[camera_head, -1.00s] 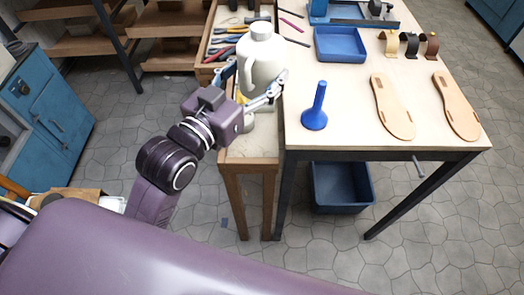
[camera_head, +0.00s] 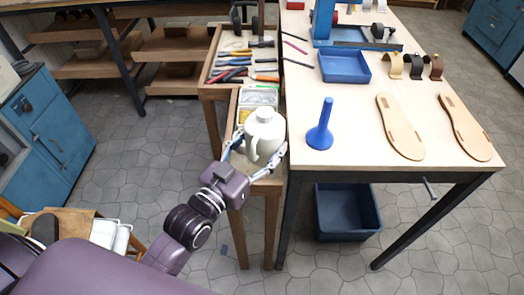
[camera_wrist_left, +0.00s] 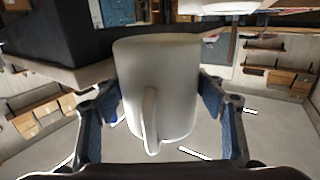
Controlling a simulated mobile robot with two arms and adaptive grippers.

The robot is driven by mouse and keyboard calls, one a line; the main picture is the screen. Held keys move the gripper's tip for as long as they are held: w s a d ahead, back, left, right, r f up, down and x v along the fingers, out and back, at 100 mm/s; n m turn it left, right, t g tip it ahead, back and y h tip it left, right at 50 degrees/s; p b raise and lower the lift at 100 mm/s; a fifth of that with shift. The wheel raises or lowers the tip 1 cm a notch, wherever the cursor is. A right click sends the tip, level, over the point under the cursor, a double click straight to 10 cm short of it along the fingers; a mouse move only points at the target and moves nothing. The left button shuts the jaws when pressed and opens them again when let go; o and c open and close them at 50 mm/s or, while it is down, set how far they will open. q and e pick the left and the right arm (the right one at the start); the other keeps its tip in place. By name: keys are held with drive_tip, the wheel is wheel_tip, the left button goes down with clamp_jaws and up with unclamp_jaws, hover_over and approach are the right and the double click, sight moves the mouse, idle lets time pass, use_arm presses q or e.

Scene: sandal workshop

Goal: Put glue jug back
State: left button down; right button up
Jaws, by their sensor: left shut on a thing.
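The white glue jug (camera_head: 264,134) is upright, with its handle toward me, over the front part of the narrow wooden side bench (camera_head: 233,98). My left gripper (camera_head: 256,160) has its fingers on both sides of the jug and is shut on it. In the left wrist view the jug (camera_wrist_left: 157,85) fills the middle between the two blue-padded fingers (camera_wrist_left: 160,115). I cannot tell whether the jug's base touches the bench top. My right gripper is not in view.
Hand tools (camera_head: 237,68) and small bins (camera_head: 258,97) lie behind the jug on the bench. The worktable (camera_head: 330,92) to the right holds a blue funnel-shaped tool (camera_head: 321,128), a blue tray (camera_head: 344,66) and two soles (camera_head: 401,128).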

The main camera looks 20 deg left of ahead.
sight(255, 162)
use_arm(q)
wheel_tip(255, 162, down, 3)
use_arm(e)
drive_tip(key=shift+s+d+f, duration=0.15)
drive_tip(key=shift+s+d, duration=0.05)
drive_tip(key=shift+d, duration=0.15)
use_arm(q)
drive_tip(key=shift+f+b, duration=0.3)
drive_tip(key=shift+f, duration=0.3)
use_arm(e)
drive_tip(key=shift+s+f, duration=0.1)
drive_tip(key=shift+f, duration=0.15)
use_arm(q)
drive_tip(key=c, duration=0.8)
unclamp_jaws()
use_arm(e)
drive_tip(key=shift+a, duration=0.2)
